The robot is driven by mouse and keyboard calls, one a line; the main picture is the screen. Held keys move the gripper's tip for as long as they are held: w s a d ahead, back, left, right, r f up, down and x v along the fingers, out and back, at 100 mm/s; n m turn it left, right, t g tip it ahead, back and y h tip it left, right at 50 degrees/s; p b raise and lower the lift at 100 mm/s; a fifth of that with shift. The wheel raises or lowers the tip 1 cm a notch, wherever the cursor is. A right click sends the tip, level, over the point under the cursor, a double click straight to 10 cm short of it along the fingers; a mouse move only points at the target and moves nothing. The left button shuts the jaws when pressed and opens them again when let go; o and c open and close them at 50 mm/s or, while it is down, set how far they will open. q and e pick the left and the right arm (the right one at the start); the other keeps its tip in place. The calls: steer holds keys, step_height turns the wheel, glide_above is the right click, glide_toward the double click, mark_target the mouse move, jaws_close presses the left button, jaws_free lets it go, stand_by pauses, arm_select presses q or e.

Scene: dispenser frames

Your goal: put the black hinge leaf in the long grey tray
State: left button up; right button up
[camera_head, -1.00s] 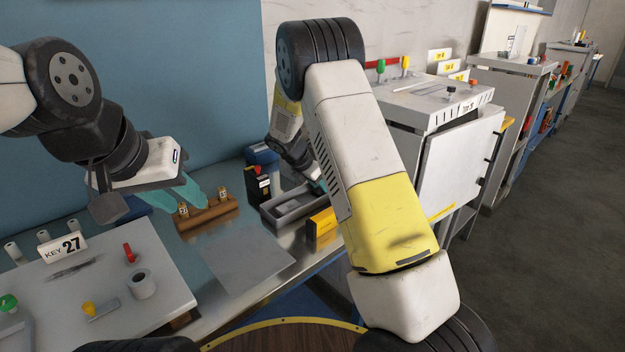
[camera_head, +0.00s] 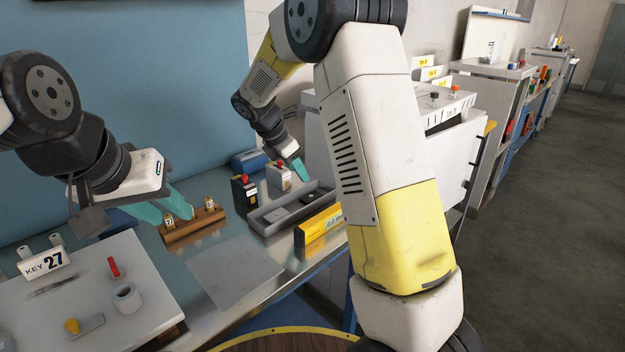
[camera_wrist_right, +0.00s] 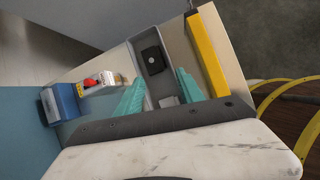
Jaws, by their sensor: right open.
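The black hinge leaf (camera_head: 308,198) is a small dark plate lying inside the long grey tray (camera_head: 290,222). In the right wrist view the leaf (camera_wrist_right: 153,59) lies flat on the floor of the tray (camera_wrist_right: 172,72), with a small round mark in it. My right gripper (camera_head: 300,170) is at the tray's far side, above it. In the right wrist view my right gripper (camera_wrist_right: 160,92) has its teal fingers apart and nothing between them, with the leaf beyond the tips. My left gripper (camera_head: 165,207) hangs by a wooden block; its finger gap is unclear.
A yellow box (camera_head: 320,226) stands along the tray's near side. A black box (camera_head: 245,194) and a white box (camera_head: 278,177) stand behind it. The wooden block (camera_head: 193,228) holds small brass tagged pieces. A bare grey sheet (camera_head: 235,272) lies in front.

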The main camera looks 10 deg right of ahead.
steer(key=s+d+r+m+y, duration=0.2)
steer(key=s+r+m, duration=0.25)
steer(key=s, duration=0.25)
steer(key=s+d+r+m+y, duration=0.2)
steer(key=s+d+r+m, duration=0.15)
steer(key=s+m, duration=0.3)
steer(key=s+a+r+m+t+y, duration=0.1)
steer(key=s+r+m+t+y, duration=0.1)
steer(key=s+m, duration=0.9)
steer(key=shift+s+a+r+t+y, duration=0.15)
steer(key=shift+s+r+t+y, duration=0.4)
steer(key=shift+s, duration=2.7)
steer(key=shift+r, duration=0.1)
